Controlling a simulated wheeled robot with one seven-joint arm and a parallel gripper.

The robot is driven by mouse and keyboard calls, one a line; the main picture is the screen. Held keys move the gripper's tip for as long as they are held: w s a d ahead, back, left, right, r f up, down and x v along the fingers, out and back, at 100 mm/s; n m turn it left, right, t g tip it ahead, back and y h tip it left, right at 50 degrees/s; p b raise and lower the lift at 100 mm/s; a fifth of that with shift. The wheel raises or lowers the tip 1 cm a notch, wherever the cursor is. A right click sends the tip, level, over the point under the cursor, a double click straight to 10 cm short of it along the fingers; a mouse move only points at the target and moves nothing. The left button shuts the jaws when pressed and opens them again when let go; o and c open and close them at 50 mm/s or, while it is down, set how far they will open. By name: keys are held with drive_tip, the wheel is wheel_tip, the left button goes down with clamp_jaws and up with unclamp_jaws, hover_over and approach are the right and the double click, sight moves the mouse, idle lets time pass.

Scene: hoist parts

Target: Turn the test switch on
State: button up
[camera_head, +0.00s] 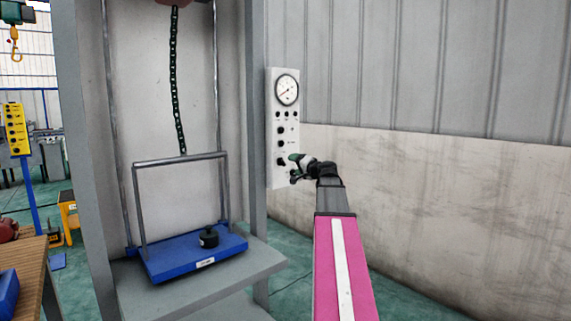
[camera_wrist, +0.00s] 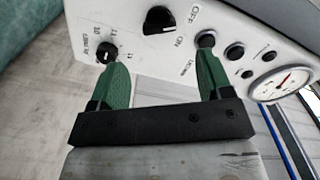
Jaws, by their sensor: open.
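A pale control panel (camera_head: 273,180) is fixed beside the grey frame post, with a round gauge at its top and several black knobs and buttons below. In the wrist view a large black rotary knob (camera_wrist: 158,20) sits beside the printed words OFF and ON. I take it for the test switch, but its name label is not readable. My gripper (camera_head: 296,168) is at the lower part of the panel. In the wrist view its green fingers (camera_wrist: 160,60) are wide apart and empty. The large knob lies beyond the gap between them; contact is not clear.
A smaller numbered knob (camera_wrist: 106,53) is near the left fingertip, and another black knob (camera_wrist: 206,39) is near the right one. The gauge (camera_head: 287,90) is above. A blue tray (camera_head: 170,263) with a black weight (camera_head: 208,238) stands left of the post.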

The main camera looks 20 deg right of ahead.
sight(284, 162)
drive_tip(key=x, duration=0.7)
drive_tip(key=shift+w+a, duration=0.1)
drive_tip(key=shift+w, duration=0.2)
drive_tip(key=c, duration=0.9)
